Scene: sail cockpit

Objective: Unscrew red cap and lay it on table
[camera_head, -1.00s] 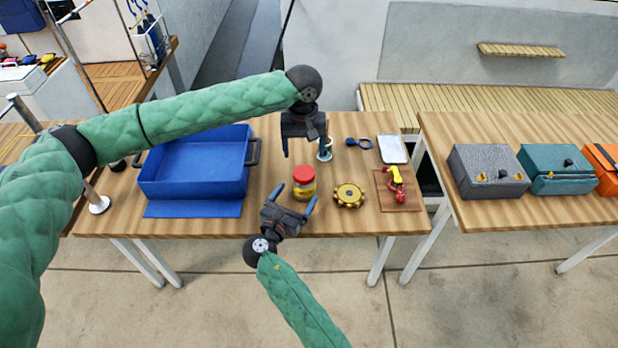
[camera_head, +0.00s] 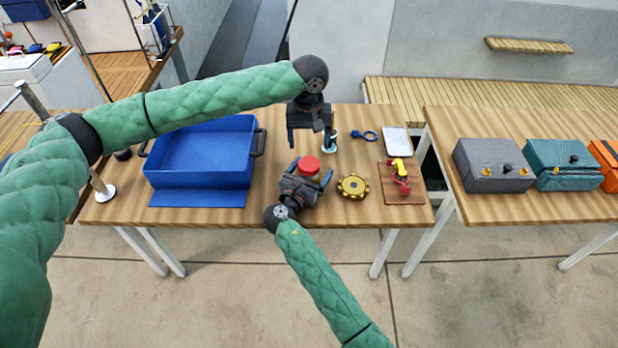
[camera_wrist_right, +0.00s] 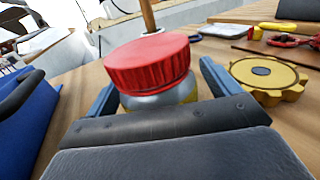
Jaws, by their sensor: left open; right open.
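The red cap (camera_head: 309,165) sits on top of a jar that stands upright on the wooden table (camera_head: 390,214). In the right wrist view the ribbed red cap (camera_wrist_right: 149,62) is close, with the jar's clear and yellow body (camera_wrist_right: 165,98) below it. My right gripper (camera_head: 311,175) is open, its two blue fingers on either side of the jar just below the cap; I cannot tell whether they touch it. My left gripper (camera_head: 311,138) is open and empty, pointing down above the table behind the jar.
A blue bin (camera_head: 200,190) stands to the left. A yellow gear-like wheel (camera_head: 353,187) lies right of the jar. Farther right are a board with a red and yellow item (camera_head: 401,176), a white tray (camera_head: 396,141) and a blue ring (camera_head: 365,135).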

